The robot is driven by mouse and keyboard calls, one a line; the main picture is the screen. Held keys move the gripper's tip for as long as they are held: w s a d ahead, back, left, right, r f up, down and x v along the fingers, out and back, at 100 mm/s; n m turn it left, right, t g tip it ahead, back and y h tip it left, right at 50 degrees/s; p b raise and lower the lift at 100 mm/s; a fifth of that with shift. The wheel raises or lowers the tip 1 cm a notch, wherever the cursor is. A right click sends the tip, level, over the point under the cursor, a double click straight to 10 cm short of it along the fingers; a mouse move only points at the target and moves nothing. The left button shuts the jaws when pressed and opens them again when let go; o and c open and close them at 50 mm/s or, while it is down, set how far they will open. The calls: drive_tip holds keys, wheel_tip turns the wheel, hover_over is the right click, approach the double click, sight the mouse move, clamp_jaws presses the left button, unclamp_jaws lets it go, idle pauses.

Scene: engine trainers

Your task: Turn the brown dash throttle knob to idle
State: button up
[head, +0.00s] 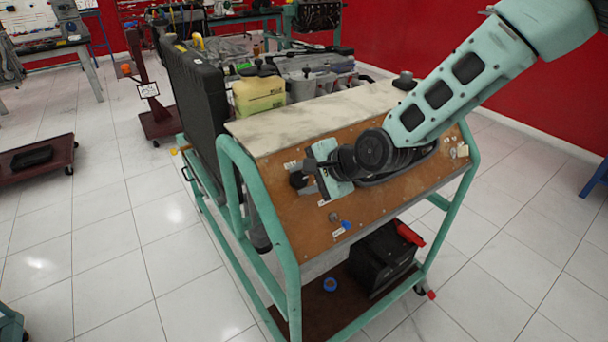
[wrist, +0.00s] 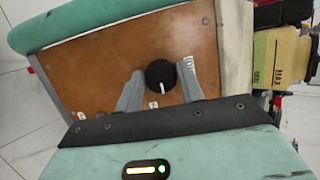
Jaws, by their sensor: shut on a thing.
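The throttle knob (wrist: 159,72) is round and black with a white pointer line, on the brown dash panel (wrist: 95,65). In the wrist view its pointer runs down toward my gripper's base. My gripper (wrist: 162,69) has one finger on each side of the knob and is shut on it. In the head view my gripper (head: 322,173) reaches the upper left of the sloping brown dash (head: 385,205). The knob (head: 297,180) shows there only as a small dark shape, partly hidden by my gripper. Small white labels sit near it; their text is too small to read.
A blue knob (head: 345,224) sits lower on the dash. My arm hides the dash's middle. The green tube frame (head: 275,240) surrounds the panel. A black battery (head: 380,262) stands on the shelf below. A yellow tank (head: 258,95) is behind the pale top board (head: 320,115).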

drive_tip(key=n+h, duration=0.1)
drive_tip(key=n, duration=0.3)
drive_tip(key=shift+n+g, duration=0.3)
drive_tip(key=shift+g, duration=0.1)
drive_tip(key=n+h+b, duration=0.1)
drive_tip(key=n, duration=0.3)
drive_tip(key=n+h+b, duration=0.1)
drive_tip(key=n+b, duration=0.1)
drive_tip(key=n, duration=0.2)
drive_tip(key=shift+a+f+b, duration=0.1)
drive_tip(key=shift+b, duration=0.3)
drive_tip(key=shift+n+h+b, duration=0.8)
drive_tip(key=shift+n+b, duration=0.8)
drive_tip(key=shift+n, duration=0.5)
drive_tip(key=o, duration=1)
